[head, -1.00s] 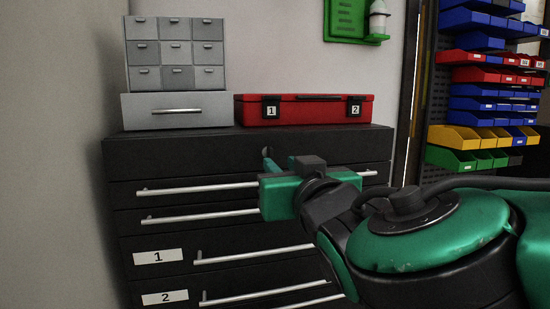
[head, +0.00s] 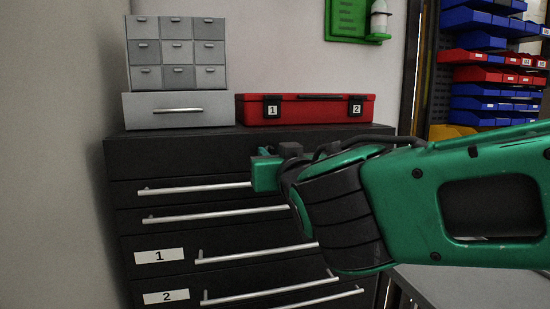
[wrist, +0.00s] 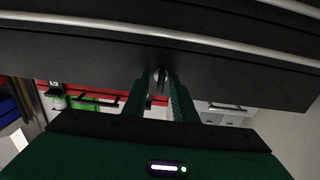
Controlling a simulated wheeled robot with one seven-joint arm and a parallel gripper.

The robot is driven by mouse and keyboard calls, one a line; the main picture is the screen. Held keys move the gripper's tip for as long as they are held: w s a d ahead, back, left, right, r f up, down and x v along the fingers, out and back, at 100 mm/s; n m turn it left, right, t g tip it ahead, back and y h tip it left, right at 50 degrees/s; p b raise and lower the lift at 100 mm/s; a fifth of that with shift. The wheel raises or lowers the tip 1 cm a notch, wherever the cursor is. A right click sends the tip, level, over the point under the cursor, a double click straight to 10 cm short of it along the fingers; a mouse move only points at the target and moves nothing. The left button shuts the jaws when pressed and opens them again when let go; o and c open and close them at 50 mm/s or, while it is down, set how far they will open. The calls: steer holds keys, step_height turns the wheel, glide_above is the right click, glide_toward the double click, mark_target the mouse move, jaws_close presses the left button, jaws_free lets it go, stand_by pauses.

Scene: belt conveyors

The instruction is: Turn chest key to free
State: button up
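The black drawer chest (head: 185,155) stands against the wall. In the wrist view its lock with the small metal key (wrist: 161,76) shows on the top front panel, near the chest's upper edge. My gripper (wrist: 161,86) is right at the lock, with its two green fingers on either side of the key. A gap shows between the fingers, so they look open and not pressed on the key. In the head view my gripper (head: 267,160) is small and partly hidden by my wrist, and the lock and key are hidden.
A red toolbox (head: 310,108) and a grey drawer cabinet (head: 176,80) stand on the chest. Long bar handles (head: 195,188) stick out below the lock. Bin racks (head: 490,55) are at the right.

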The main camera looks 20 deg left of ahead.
jaws_close()
steer(key=shift+w+d+m, duration=0.1)
steer(key=shift+m, duration=0.3)
steer(key=m, duration=1.7)
steer(key=shift+w+d+f, duration=0.15)
steer(key=shift+d+f, duration=0.1)
steer(key=shift+f, duration=0.1)
steer(key=shift+o, duration=1.1)
jaws_free()
steer(key=shift+a+r, duration=0.1)
